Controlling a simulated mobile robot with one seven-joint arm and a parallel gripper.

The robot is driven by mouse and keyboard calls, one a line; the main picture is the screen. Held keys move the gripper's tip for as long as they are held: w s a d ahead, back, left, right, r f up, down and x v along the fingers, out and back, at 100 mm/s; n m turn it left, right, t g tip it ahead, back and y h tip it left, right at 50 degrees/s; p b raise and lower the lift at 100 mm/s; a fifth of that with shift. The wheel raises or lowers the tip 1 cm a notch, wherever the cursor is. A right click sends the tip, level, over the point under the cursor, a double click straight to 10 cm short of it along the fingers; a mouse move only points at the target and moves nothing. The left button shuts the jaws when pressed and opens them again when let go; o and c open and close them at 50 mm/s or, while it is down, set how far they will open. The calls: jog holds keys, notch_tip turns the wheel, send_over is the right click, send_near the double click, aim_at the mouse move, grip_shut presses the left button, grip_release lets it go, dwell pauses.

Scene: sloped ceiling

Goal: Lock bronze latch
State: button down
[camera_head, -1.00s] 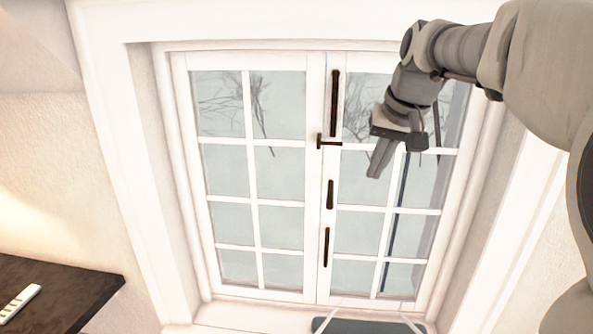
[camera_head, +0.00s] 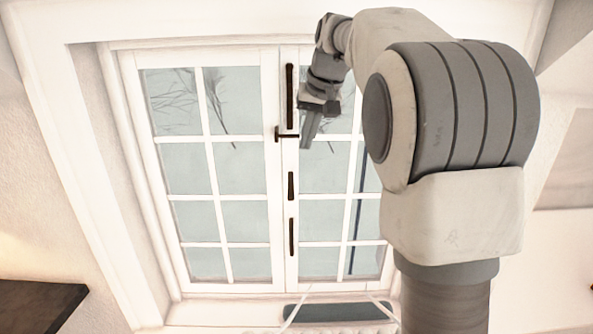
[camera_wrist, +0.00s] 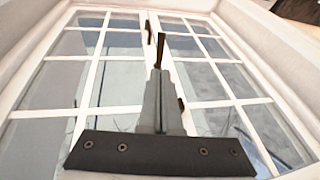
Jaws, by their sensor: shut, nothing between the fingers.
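The window (camera_head: 212,190) is a white two-leaf casement, and its leaves look closed. I cannot tell whether the fingers touch the latch.
A long dark bar (camera_head: 289,95) is above the latch. A short bar (camera_head: 291,186) and a longer one (camera_head: 291,237) are below it. A dark tabletop (camera_head: 35,305) stands at the lower left. A grey-topped item (camera_head: 330,312) lies below the window.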

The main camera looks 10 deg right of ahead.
aim_at(292, 188)
jog(key=x, duration=1.4)
jog(key=shift+s, duration=0.1)
